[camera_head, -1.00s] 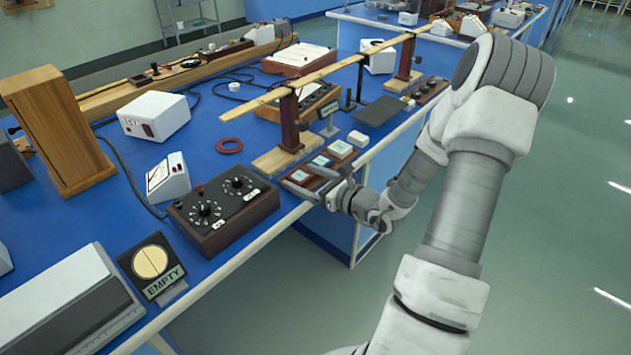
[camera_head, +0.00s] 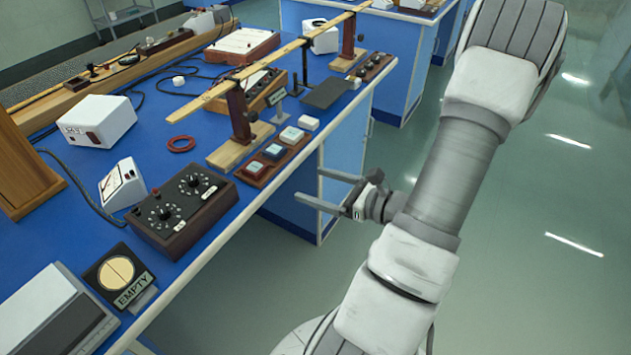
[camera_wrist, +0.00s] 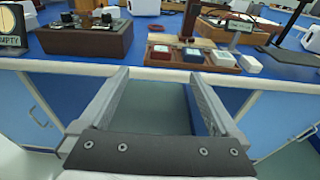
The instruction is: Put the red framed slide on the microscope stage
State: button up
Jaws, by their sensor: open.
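The red framed slide (camera_head: 255,168) lies at the near end of a wooden rack (camera_head: 248,182) by the table's front edge, with a blue framed one (camera_head: 274,151) and a green framed one (camera_head: 291,135) behind it. The red slide is at the rack's left end in the wrist view (camera_wrist: 160,53). My gripper (camera_head: 315,186) is open and empty, out past the table edge and apart from the rack. Its fingers (camera_wrist: 158,78) point toward the rack. I make out no clear microscope; a dark plate with a pale disc (camera_head: 117,270) bears an EMPTY sign.
A dark knob box (camera_head: 184,210) stands left of the rack, and a small white block (camera_head: 308,122) sits beyond it. A wooden stand holding a long bar (camera_head: 240,115) rises behind the rack. A red ring (camera_head: 181,144) lies farther back. The floor right of the table is clear.

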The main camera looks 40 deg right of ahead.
jog(key=shift+s+g+b, duration=0.15)
jog(key=shift+g+b, duration=0.15)
jog(key=shift+b, duration=0.4)
jog(key=b, duration=0.5)
send_near(257, 167)
jog(key=r+x, duration=0.1)
jog(key=x, duration=0.2)
jog(key=shift+g+h, duration=0.3)
jog(key=shift+g, duration=0.1)
jog(key=b+x, duration=0.1)
jog(key=x, duration=0.4)
jog(key=shift+w+a+f+b, duration=0.15)
jog(key=shift+w+f+b, duration=0.15)
jog(key=shift+b, duration=0.1)
jog(key=shift+s, duration=0.1)
